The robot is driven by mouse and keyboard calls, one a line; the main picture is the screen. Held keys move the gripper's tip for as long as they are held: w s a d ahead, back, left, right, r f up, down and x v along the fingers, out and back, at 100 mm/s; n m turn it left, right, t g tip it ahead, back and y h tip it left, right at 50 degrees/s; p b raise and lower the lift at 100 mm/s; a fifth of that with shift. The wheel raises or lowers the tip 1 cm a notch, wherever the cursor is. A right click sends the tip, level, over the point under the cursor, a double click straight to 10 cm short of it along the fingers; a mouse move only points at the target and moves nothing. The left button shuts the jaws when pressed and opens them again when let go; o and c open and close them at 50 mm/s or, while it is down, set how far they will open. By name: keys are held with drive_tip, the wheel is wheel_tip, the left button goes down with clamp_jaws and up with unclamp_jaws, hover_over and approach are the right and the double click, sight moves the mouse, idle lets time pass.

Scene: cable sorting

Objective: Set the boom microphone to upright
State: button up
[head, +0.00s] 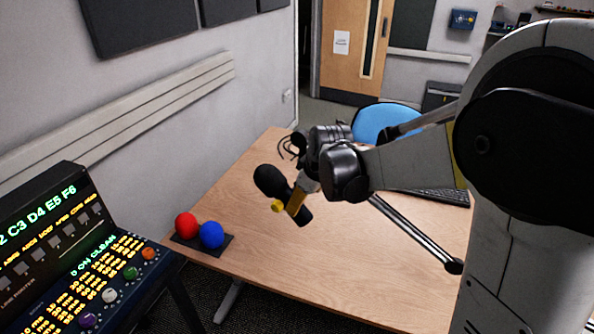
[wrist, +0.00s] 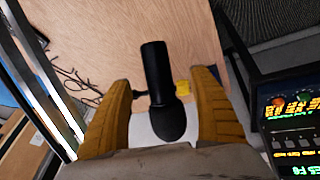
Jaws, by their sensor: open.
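The boom microphone (head: 271,181) is black, with a rounded thick head at the upper left and a narrower body slanting down to the right in the head view. In the wrist view the microphone (wrist: 157,75) lies lengthwise between my two ochre fingers, with a gap on each side. A small yellow part (wrist: 183,89) shows beside it. My gripper (head: 292,200) is open around the microphone, above the desk. My wrist hides part of the microphone's mount in the head view. A silver-and-black boom rod (head: 415,232) slants across the desk behind my arm.
The wooden desk (head: 250,250) is mostly clear at the front. Red (head: 186,225) and blue (head: 211,235) balls sit on a dark base at its left edge. A lit console (head: 75,265) stands lower left. A keyboard (head: 440,196), cables (wrist: 75,85) and a blue chair (head: 385,120) are behind.

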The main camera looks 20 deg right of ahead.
sight(287, 198)
drive_tip(key=shift+w+d+f, duration=0.35)
drive_tip(key=shift+w+f, duration=0.2)
drive_tip(key=shift+w, duration=0.2)
drive_tip(key=b+x, duration=0.3)
drive_tip(key=x, duration=0.7)
drive_tip(key=shift+s+a+b, duration=0.1)
drive_tip(key=shift+s+b, duration=0.05)
drive_tip(key=shift+b, duration=0.15)
drive_tip(key=c, duration=1.4)
